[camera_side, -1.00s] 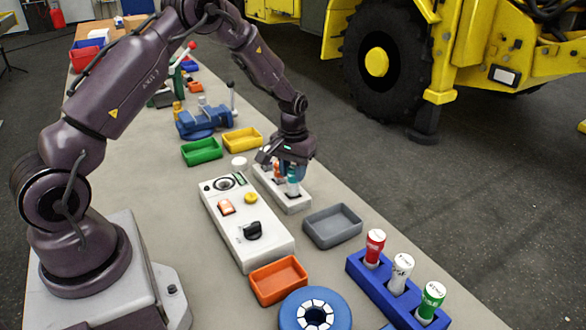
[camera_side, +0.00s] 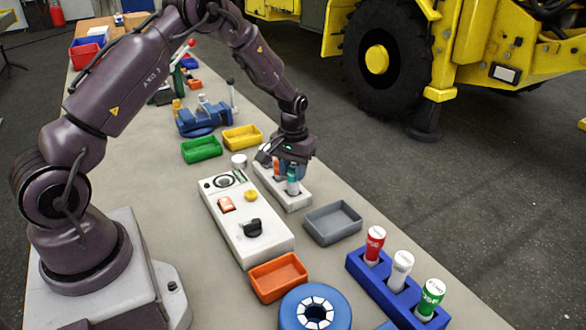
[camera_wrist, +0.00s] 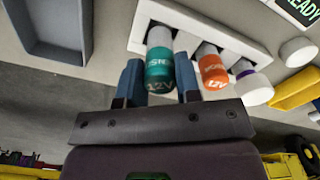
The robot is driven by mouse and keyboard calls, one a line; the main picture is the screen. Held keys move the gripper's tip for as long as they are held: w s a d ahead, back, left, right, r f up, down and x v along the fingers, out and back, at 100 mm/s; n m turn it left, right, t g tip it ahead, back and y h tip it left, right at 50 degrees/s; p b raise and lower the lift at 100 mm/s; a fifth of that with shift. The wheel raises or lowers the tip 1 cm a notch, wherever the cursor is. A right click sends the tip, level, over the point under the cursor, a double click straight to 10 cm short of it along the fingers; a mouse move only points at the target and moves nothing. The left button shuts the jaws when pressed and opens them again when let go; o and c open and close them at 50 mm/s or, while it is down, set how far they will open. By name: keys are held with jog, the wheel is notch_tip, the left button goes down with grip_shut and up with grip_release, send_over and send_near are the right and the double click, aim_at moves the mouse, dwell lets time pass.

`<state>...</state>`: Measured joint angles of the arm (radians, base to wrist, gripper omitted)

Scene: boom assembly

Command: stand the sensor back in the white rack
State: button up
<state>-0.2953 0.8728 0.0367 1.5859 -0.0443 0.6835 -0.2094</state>
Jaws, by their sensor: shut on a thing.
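A teal sensor (camera_wrist: 160,70) with a white end is between the two blue fingers of my gripper (camera_wrist: 159,82), which is shut on it. In the side view the teal sensor (camera_side: 292,183) is upright at the near end of the white rack (camera_side: 297,201). Its white end is at the rack's end slot in the wrist view; how deep it sits I cannot tell. An orange sensor (camera_wrist: 213,72) and a white one with a purple band (camera_wrist: 250,84) stand in the other places of the rack (camera_wrist: 190,22). My fingers partly hide them in the side view.
A grey tray (camera_side: 332,223) lies just beyond the rack's near end. A white control panel (camera_side: 247,222) stands close to its left. Green (camera_side: 202,150) and yellow (camera_side: 242,138) trays are behind. A blue rack (camera_side: 385,284) holds several cylinders at the front right.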

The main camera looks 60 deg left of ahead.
jog(key=shift+f, duration=0.25)
jog(key=shift+f, duration=0.9)
jog(key=o, duration=1)
jog(key=shift+r, duration=0.1)
jog(key=shift+r, duration=3.4)
